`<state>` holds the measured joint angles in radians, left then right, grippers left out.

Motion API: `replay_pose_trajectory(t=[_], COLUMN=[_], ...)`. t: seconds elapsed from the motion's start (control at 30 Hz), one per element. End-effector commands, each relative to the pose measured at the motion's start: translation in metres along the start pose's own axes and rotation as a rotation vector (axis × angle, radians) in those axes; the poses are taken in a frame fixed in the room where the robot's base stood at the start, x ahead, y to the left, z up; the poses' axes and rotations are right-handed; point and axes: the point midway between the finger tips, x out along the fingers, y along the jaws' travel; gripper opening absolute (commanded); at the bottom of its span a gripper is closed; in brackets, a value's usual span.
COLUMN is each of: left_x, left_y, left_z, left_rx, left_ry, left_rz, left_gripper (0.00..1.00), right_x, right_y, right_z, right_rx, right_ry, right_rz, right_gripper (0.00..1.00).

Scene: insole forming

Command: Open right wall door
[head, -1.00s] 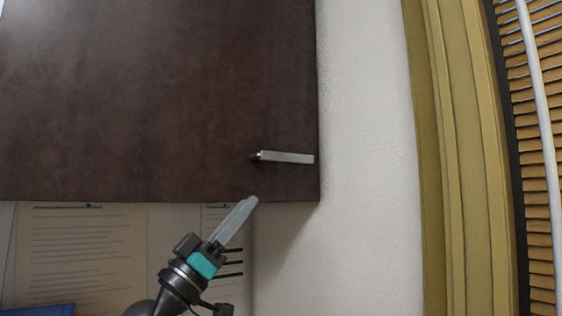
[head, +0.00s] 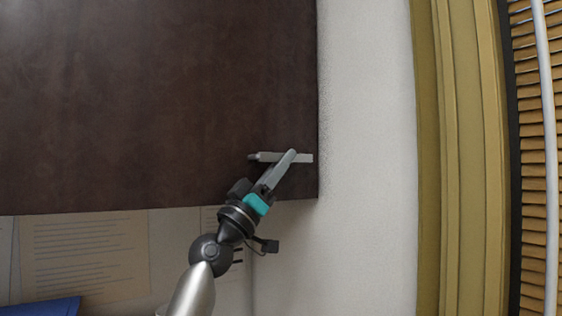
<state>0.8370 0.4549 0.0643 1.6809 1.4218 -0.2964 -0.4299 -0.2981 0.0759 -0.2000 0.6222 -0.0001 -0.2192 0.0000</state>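The dark brown wall door (head: 150,110) fills the upper left of the head view and appears shut. A short silver bar handle (head: 304,159) sits near its lower right corner. My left gripper (head: 291,154) reaches up from below, with its grey fingers overlapping the handle in the picture. The fingers show nearly edge-on, so I cannot tell whether they are apart, or whether they touch the handle. The gripper covers part of the handle. My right gripper is not in view.
White wall (head: 367,150) lies right of the door, then yellow-brown trim (head: 465,150) and wooden slats with a pale vertical pipe (head: 549,150). Papers (head: 85,250) hang below the door. A blue object (head: 50,307) shows at lower left.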

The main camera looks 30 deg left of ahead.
Motion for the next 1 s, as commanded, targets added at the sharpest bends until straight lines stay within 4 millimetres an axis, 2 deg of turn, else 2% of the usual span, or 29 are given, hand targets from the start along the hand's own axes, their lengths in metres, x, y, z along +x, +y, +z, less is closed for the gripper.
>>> replay_pose_trajectory(t=[0.13,0.37,1.0], left_x=[-0.0002,-0.0004,-0.0005], left_y=[0.0001,0.0001,0.0], left_z=[0.0002,0.0,-0.0002], left_rx=[0.0,0.0,0.001], left_ry=[0.0,0.0,0.0], left_rz=[0.0,0.0,0.0], left_gripper=[0.26,0.0,0.0], right_x=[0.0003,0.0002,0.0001], right_y=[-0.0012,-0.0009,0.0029], right_z=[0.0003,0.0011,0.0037], right_rx=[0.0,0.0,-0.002], right_ry=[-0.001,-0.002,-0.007], right_rz=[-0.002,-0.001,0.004], right_gripper=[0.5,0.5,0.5])
